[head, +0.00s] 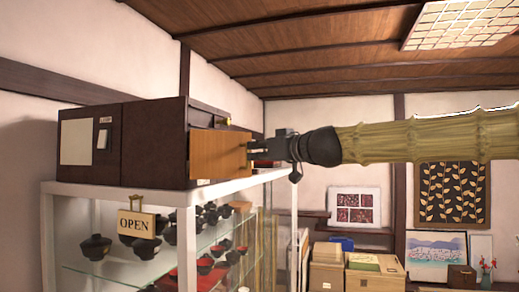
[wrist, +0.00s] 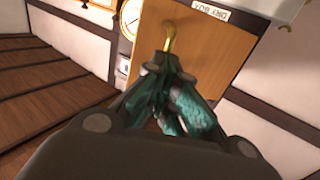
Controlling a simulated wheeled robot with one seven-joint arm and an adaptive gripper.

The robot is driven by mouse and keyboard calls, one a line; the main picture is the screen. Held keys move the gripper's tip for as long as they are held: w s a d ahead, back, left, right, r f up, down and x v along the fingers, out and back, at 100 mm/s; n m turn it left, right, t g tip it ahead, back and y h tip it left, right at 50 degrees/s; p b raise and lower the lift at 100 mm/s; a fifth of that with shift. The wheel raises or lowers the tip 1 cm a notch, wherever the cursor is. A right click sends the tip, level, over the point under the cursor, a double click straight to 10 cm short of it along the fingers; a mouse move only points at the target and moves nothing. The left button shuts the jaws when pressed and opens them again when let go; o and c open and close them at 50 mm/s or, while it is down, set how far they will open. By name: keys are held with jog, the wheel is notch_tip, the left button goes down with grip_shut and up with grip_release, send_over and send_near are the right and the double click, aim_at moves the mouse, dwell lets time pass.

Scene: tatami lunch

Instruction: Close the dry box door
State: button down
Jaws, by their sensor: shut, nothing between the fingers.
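The dry box (head: 150,140) is a dark brown cabinet on top of the white-framed shelf. Its orange-brown wooden door (head: 215,154) shows on the side facing right and seems to stand out from the dark frame; how far it is open I cannot tell. In the wrist view the door (wrist: 205,55) carries an upside-down "DRY BOX" label (wrist: 210,14) and a hooked brass handle (wrist: 168,38). My gripper (head: 254,147) is shut and empty at the door's right edge. In the wrist view its fingertips (wrist: 165,62) are close to the handle; contact is unclear.
The glass display shelf (head: 165,192) below holds several dark and red bowls and an "OPEN" sign (head: 136,224). Wooden boxes (head: 375,272) and a framed picture (head: 436,247) stand at the back right. A clock (wrist: 130,17) shows in the wrist view.

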jog(key=shift+w+f, duration=0.1)
jog(key=shift+w, duration=0.05)
dwell(0.3)
jog(key=shift+w+n+g+y+b, duration=0.35)
jog(key=shift+n+g+y+b, duration=0.15)
jog(key=shift+a+g, duration=0.1)
jog(key=shift+g, duration=0.2)
jog(key=shift+w+n+y, duration=0.15)
jog(key=shift+n+y, duration=0.15)
